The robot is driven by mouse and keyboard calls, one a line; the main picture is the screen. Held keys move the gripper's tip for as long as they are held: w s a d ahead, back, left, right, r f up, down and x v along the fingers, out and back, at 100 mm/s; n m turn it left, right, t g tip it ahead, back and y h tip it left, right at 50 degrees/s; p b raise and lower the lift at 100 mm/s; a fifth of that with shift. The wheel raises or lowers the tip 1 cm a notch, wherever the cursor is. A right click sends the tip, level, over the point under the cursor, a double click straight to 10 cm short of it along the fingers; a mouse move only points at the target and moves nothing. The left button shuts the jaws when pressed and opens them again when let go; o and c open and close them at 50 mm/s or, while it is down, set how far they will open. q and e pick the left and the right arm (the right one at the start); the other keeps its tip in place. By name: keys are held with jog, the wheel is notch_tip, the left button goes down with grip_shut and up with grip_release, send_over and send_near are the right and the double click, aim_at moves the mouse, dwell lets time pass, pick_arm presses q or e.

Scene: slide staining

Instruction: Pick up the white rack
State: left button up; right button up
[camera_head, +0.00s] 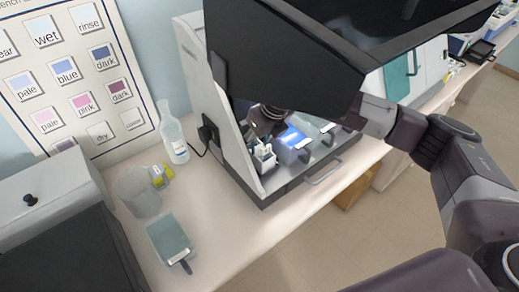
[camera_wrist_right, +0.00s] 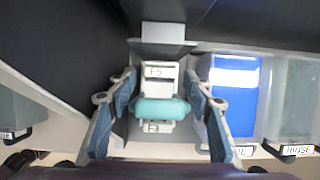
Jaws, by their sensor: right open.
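The white rack (camera_wrist_right: 157,72) stands inside the staining machine, between the spread fingers of my right gripper (camera_wrist_right: 161,84) in the right wrist view. It has small labels and a rounded teal bar (camera_wrist_right: 160,109) across it. My right gripper is open, with a finger on each side and gaps to the rack. In the head view the rack (camera_head: 264,158) shows as a small white piece just below my right gripper (camera_head: 268,122), which reaches in under the machine's dark hood. My left gripper is not in view.
A blue bath (camera_wrist_right: 233,85) sits right beside the rack, then a clear bath (camera_wrist_right: 291,95) labelled RINSE. The machine's side wall (camera_head: 228,125) and dark hood (camera_head: 300,50) enclose the space. A beaker (camera_head: 138,192), bottle (camera_head: 173,135) and grey-green tray (camera_head: 168,238) stand on the bench at left.

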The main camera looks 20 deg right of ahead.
jog(key=shift+f, duration=0.1)
jog(key=shift+c, duration=0.2)
jog(key=c, duration=0.9)
jog(key=shift+w, duration=0.1)
